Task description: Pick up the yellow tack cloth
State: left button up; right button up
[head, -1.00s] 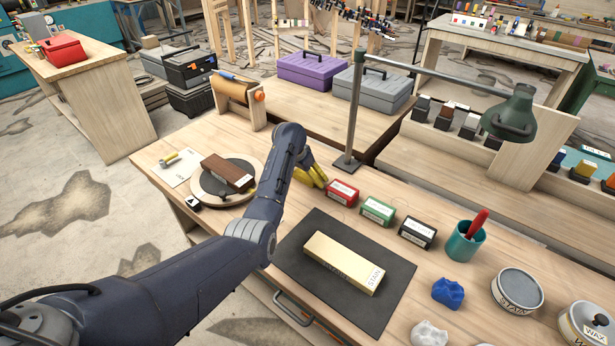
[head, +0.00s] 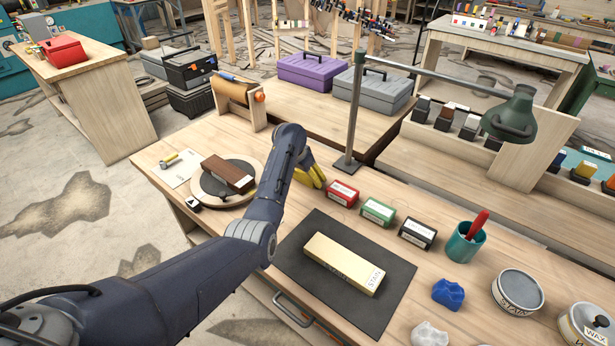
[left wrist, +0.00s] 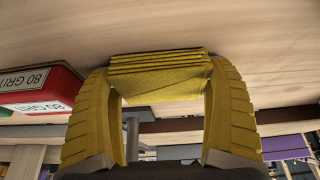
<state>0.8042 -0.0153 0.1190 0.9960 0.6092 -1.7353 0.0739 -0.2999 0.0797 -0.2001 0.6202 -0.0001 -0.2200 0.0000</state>
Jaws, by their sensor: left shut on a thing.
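The yellow tack cloth (left wrist: 160,75) is a folded, layered pad, seen in the left wrist view between the ribbed yellow fingers of my left gripper (left wrist: 160,100). The fingers are shut on it, one at each side. The wooden bench top shows close beyond it; I cannot tell whether the cloth touches the wood. In the head view my left gripper (head: 312,172) is low over the bench, left of the red 80 grit block (head: 342,192). There the cloth is hard to tell from the yellow fingers. My right gripper is not in view.
The red block also shows close beside the gripper in the left wrist view (left wrist: 35,90). The lamp post base (head: 346,163) stands just right of the gripper. Green (head: 378,211) and black (head: 417,233) blocks continue the row.

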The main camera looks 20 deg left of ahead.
pick_arm(q)
notch_tip(320, 180, up, 20)
dwell(0.6)
jog(key=o, duration=0.5)
jog(key=c, duration=0.5)
jog(key=shift+o, duration=0.2)
